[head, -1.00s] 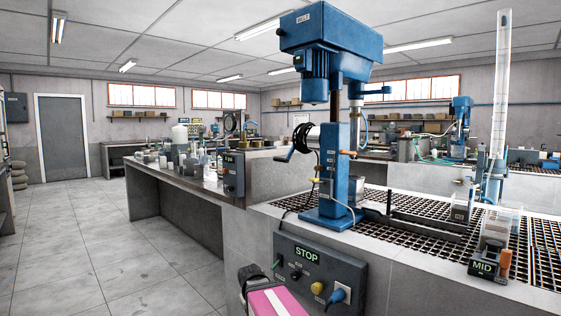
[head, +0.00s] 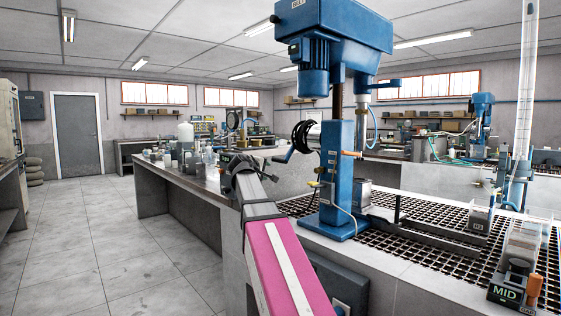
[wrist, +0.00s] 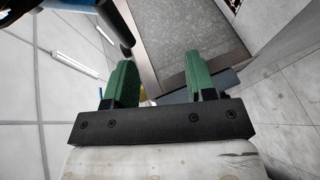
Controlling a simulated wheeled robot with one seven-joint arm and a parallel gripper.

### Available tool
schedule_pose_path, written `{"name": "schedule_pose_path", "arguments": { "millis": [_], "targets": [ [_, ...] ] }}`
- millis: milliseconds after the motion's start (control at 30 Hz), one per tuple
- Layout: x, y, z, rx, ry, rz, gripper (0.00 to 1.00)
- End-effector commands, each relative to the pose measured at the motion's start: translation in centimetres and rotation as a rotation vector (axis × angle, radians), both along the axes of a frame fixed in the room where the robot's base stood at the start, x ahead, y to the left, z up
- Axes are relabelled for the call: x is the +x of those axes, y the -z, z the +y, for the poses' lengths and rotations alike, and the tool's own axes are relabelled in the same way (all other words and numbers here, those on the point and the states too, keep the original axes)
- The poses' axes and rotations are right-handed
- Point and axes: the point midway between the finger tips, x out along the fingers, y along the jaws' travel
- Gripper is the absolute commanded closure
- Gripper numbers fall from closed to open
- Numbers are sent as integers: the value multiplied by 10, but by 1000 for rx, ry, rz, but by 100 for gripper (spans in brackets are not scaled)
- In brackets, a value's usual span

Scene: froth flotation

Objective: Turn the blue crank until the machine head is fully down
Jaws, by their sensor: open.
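A long bench (head: 185,185) with bottles and instruments runs behind my gripper. A black grating (head: 430,235) covers the near bench right of the column, with a MID-labelled unit (head: 510,280) at the right. The floor (head: 90,235) at left is clear.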

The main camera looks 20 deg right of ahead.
Motion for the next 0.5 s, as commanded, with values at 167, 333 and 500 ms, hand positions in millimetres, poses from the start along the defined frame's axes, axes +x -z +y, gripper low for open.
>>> {"name": "schedule_pose_path", "arguments": {
  "millis": [167,333,500],
  "targets": [
    [0,-42,-5,-78,2,-23,49],
    [6,-48,-12,-94,3,-25,49],
    [24,-43,-31,-93,5,-24,49]
  ]
}}
